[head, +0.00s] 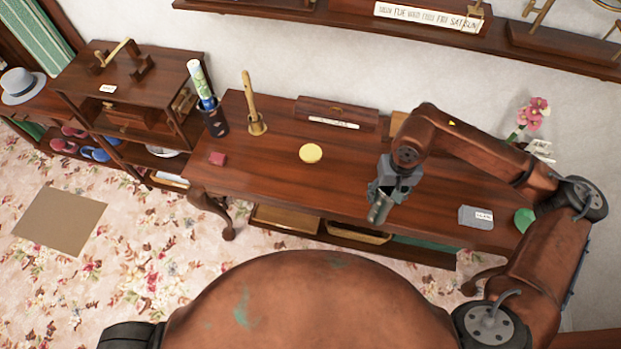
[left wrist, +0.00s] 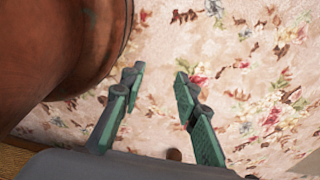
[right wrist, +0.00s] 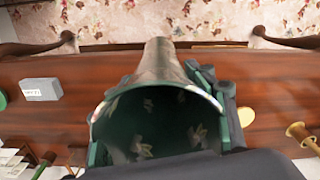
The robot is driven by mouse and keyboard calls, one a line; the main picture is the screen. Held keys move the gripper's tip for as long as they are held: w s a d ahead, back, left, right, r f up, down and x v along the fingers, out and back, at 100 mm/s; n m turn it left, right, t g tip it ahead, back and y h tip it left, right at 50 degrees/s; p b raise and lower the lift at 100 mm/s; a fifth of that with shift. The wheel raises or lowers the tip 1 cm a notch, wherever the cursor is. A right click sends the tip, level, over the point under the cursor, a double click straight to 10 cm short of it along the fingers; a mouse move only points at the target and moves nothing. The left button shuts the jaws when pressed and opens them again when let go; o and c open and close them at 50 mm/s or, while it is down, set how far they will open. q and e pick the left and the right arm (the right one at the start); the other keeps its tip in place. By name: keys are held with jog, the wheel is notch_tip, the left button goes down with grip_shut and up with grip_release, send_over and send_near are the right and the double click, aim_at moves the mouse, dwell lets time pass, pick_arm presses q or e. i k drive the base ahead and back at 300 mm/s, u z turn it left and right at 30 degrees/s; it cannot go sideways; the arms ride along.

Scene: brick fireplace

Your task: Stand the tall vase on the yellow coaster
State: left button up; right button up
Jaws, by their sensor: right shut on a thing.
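The tall vase (right wrist: 158,62), grey-brown outside with a dark green flowered inside, is held in my right gripper (head: 388,190). In the right wrist view its wide mouth faces the camera and its body narrows away toward the table's front edge. In the head view its metallic-looking end (head: 379,210) sticks out below the gripper, tilted. The yellow coaster (head: 311,153) lies bare on the table, left of the vase; it also shows in the right wrist view (right wrist: 246,116). My left gripper (left wrist: 156,80) is open and empty above the flowered carpet, outside the head view.
Tabletop around the coaster is clear.

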aim_at(310, 153)
jog(key=z, duration=0.05)
jog(key=k, duration=0.4)
jog(key=u, duration=1.35)
jog(key=i, duration=1.15)
jog(key=z, duration=0.65)
jog(key=i, duration=0.55)
jog(key=z, duration=0.65)
